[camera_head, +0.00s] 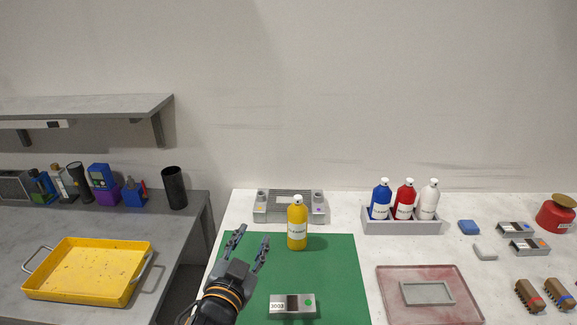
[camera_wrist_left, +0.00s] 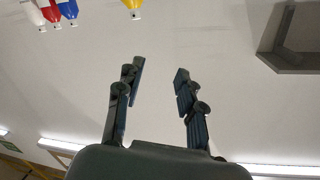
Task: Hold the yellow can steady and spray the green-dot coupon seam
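The yellow can (camera_head: 297,226) stands upright at the back edge of the green mat (camera_head: 340,270), in front of a grey fixture. It also shows at the top of the left wrist view (camera_wrist_left: 132,5). The green-dot coupon (camera_head: 292,306) lies on the mat near its front, with a dark strip across its middle and a green dot at its right. My left gripper (camera_head: 248,243) is open and empty over the mat, left of the can and apart from it. Its two spread fingers show in the left wrist view (camera_wrist_left: 155,90). My right gripper is not in view.
A grey rack (camera_head: 402,228) holds blue, red and white bottles at right. A grey fixture (camera_head: 272,208) stands behind the can. A reddish tray (camera_head: 395,300) with a grey frame lies right of the mat. A yellow tray (camera_head: 80,270) sits on the left bench.

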